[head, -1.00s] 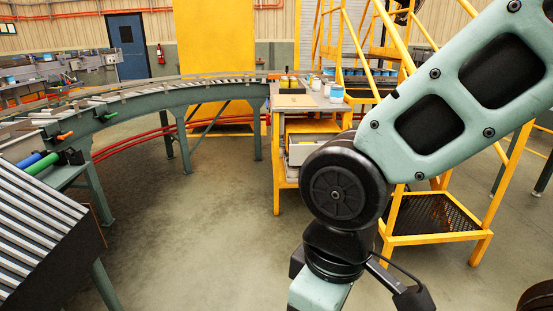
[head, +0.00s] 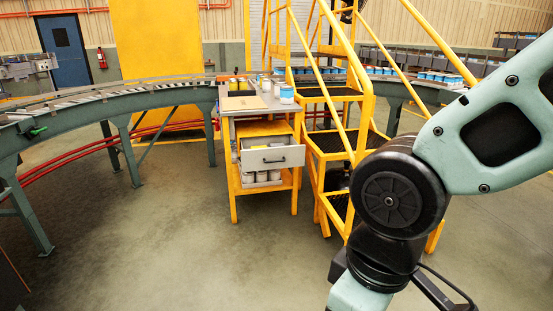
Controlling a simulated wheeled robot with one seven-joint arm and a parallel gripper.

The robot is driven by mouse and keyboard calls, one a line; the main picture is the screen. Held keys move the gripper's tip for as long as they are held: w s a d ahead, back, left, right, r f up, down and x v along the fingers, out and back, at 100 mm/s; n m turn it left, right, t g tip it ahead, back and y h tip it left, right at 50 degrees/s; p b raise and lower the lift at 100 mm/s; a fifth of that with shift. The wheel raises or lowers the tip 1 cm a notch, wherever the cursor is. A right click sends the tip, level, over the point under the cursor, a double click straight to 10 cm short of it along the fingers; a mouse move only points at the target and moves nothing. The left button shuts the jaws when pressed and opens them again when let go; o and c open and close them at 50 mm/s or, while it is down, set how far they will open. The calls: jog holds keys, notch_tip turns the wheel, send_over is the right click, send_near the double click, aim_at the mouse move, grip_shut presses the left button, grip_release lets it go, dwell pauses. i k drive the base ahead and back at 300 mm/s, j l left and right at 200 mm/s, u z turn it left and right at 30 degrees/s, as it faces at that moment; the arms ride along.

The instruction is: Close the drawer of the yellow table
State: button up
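The yellow table (head: 233,195) stands near the middle of the head view, with a grey top and an open yellow frame. Its drawer (head: 257,160) has a pale grey front with a dark bar handle (head: 275,161). The drawer stands pulled out toward me, and some of its inside shows above the front. My arm fills the right side and is apart from the table in the picture. My gripper is below the picture edge and does not show.
Cans (head: 286,95) and a tan board (head: 243,103) lie on the tabletop. White containers (head: 262,175) sit on the shelf below the drawer. A yellow stair (head: 327,147) stands close at the right. A roller conveyor (head: 150,101) curves at the left. The floor before the table is clear.

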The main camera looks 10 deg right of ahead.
aim_at(292, 154)
jog(key=i+j, duration=0.15)
jog(key=i, duration=0.75)
jog(key=i+j, duration=0.1)
jog(key=i, duration=0.75)
jog(key=i+j, duration=0.15)
jog(key=i, duration=0.75)
